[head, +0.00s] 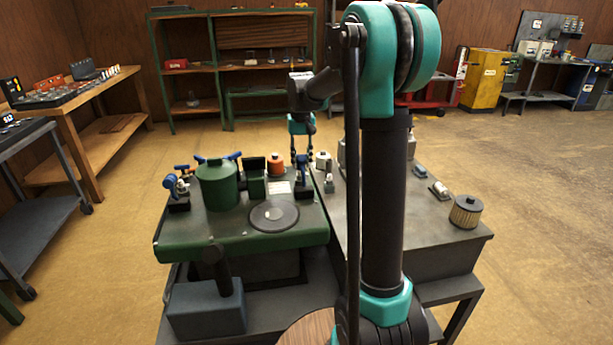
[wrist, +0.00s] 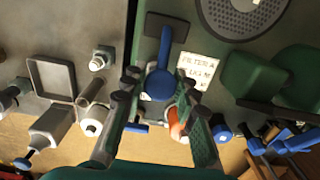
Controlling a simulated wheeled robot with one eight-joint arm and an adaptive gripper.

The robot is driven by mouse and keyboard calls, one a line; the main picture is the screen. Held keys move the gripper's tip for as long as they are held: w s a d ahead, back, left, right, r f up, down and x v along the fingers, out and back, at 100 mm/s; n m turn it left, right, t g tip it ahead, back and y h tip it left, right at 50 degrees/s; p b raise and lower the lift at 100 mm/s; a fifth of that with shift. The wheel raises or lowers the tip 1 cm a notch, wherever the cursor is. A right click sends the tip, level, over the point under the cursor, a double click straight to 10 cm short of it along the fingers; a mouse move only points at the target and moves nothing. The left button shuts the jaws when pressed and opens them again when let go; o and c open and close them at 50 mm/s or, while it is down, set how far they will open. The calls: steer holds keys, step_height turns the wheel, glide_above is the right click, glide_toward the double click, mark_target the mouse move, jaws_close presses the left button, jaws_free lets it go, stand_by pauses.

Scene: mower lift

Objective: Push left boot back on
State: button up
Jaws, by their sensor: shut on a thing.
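A blue, round-ended piece that looks like a boot (wrist: 160,84) sits between my fingers in the wrist view. Its blue stem runs up to a dark block (wrist: 166,26) on the green deck. My gripper (wrist: 163,112) is shut on this blue boot; the contact itself is partly hidden by the fingers. In the head view my gripper (head: 301,160) hangs at the far right corner of the green deck, just above the blue piece on its black block (head: 303,191). A similar blue piece on a black block (head: 178,192) stands at the deck's left side.
A green cylinder (head: 217,186), a green box (head: 252,182), an orange cylinder (head: 276,166) and a round dark disc (head: 274,216) stand on the green deck (head: 240,243). The grey bench at right holds a filter canister (head: 466,212) and small metal parts. A printed label (wrist: 198,70) lies beside the boot.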

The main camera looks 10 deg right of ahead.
mark_target(300, 163)
steer(key=shift+w+f, duration=0.6)
steer(key=shift+w, duration=0.3)
steer(key=shift+w+f, duration=0.75)
steer(key=shift+f, duration=0.2)
steer(key=o, duration=0.8)
steer(key=shift+r, duration=3.5)
steer(key=shift+s, duration=0.15)
